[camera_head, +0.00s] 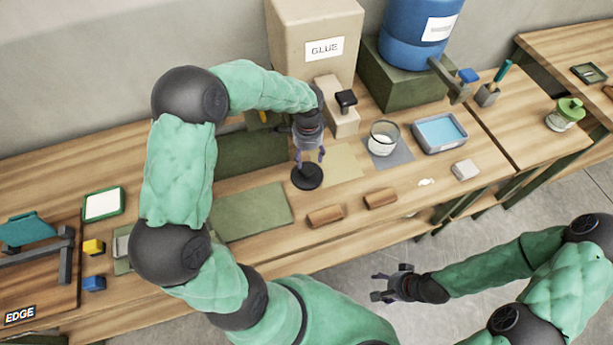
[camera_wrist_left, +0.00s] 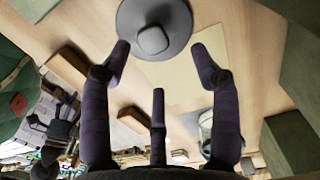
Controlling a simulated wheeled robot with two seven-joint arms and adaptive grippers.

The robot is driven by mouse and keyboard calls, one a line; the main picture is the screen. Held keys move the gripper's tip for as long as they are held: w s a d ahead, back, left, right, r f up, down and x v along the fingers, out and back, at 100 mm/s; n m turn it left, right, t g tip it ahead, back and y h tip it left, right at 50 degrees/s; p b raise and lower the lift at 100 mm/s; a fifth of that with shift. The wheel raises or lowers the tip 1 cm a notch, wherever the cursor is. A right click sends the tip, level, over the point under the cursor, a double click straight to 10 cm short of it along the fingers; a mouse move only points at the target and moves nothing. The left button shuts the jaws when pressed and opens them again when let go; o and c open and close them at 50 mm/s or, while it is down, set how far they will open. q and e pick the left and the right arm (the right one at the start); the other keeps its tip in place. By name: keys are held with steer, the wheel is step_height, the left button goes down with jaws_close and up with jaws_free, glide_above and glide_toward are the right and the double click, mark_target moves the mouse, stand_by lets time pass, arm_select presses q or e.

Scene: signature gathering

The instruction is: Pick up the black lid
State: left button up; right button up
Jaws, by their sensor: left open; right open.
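The black lid (camera_head: 307,177) is a round dark disc with a knob, lying on the wooden table just below my left gripper. In the left wrist view the lid (camera_wrist_left: 154,28) shows at the top with its raised knob in the middle. My left gripper (camera_head: 309,158) is open and points down over the lid. In the left wrist view its fingers (camera_wrist_left: 160,75) are spread and empty, and the lid lies beyond the fingertips. I cannot tell whether any fingertip touches it. My right gripper (camera_head: 377,286) is open and empty, out in front of the table.
A glass jar (camera_head: 384,138) stands on a grey mat to the right, near a tray of blue liquid (camera_head: 440,132). The glue box (camera_head: 315,45) and a dispenser with a black top (camera_head: 343,108) stand behind. Two brown blocks (camera_head: 325,216) (camera_head: 380,198) lie near the front edge.

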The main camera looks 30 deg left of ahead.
mark_target(307, 170)
arm_select(q)
steer(key=shift+d+f, duration=0.1)
steer(key=shift+f, duration=1.15)
steer(key=f, duration=0.1)
steer(key=f+b, duration=0.1)
steer(key=f, duration=0.3)
steer(key=shift+s, duration=0.4)
steer(key=c, duration=1)
